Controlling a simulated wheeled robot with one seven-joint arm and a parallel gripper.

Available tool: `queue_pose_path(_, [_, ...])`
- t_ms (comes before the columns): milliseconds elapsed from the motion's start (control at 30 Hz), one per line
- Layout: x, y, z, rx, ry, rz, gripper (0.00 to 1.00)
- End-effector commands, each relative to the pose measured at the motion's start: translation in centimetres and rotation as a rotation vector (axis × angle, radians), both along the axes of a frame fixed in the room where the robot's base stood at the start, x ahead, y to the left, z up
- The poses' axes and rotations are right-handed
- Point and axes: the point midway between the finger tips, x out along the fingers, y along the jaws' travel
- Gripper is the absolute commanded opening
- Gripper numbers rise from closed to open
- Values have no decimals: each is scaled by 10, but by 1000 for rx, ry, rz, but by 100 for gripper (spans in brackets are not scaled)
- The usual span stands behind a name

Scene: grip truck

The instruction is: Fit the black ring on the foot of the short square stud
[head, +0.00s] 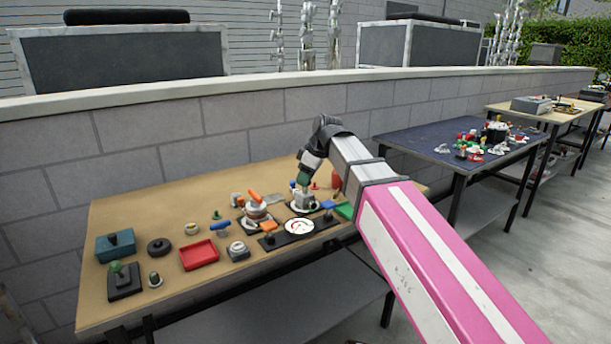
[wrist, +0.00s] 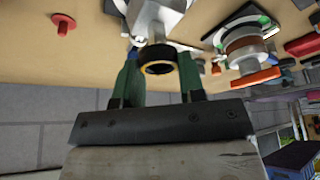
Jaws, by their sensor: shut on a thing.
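My gripper (head: 303,178) is over the table's right part, pointing down at a grey metal block (head: 304,200). In the wrist view my gripper's green fingers (wrist: 158,62) are on either side of the black ring (wrist: 157,49), which has a tan inner edge, and hold it. The metal block with its narrow post (wrist: 156,14) is just beyond the ring, close to it. I cannot tell whether ring and post touch, or whether this post is the short square stud. The ring is hidden in the head view.
A round device with an orange handle (head: 257,207) stands left of my gripper, and a white dial (head: 299,227) lies in front. A red tray (head: 198,254), a teal box (head: 115,245) and a dark disc (head: 160,246) are farther left. A wall (head: 150,140) runs behind the table.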

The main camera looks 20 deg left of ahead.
Motion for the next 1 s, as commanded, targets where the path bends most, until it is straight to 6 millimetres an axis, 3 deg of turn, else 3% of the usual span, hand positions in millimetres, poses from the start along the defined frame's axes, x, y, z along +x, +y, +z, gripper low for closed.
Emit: queue_pose_path(1000, [0,0,-12,0,0,0,9])
